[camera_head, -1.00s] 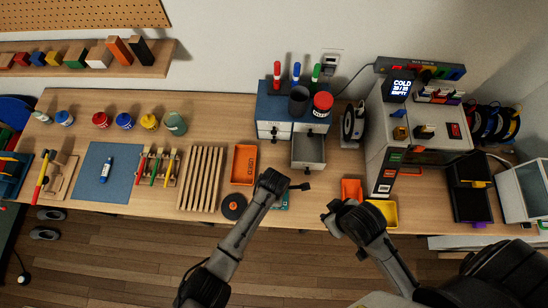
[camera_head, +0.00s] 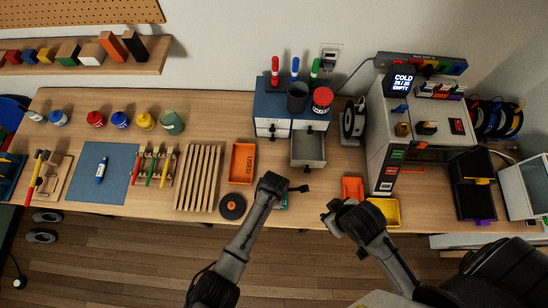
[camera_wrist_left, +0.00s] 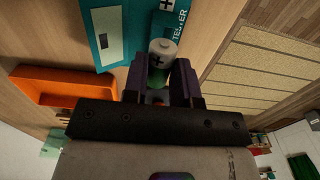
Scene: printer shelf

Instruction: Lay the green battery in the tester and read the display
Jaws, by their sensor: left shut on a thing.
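The green battery (camera_wrist_left: 158,72) with a pale metal end shows in the left wrist view, between the two dark fingers of my left gripper (camera_wrist_left: 160,84), which is shut on it. The teal tester (camera_wrist_left: 95,15) lies just beyond the battery, with a plus mark and a TESTER label. Its pale display (camera_wrist_left: 108,38) shows no reading I can make out. In the head view my left gripper (camera_head: 298,188) is over the tester (camera_head: 284,201), which it mostly hides. I cannot tell whether the battery touches the tester. My right gripper (camera_head: 332,215) hangs near the table's front edge; its jaws are unclear.
An orange USED tray (camera_head: 243,163) stands left of the tester, with a black disc (camera_head: 232,206) in front. An open grey drawer (camera_head: 308,150) is behind. Orange (camera_head: 352,188) and yellow (camera_head: 386,211) bins and the printer (camera_head: 397,135) stand to the right.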

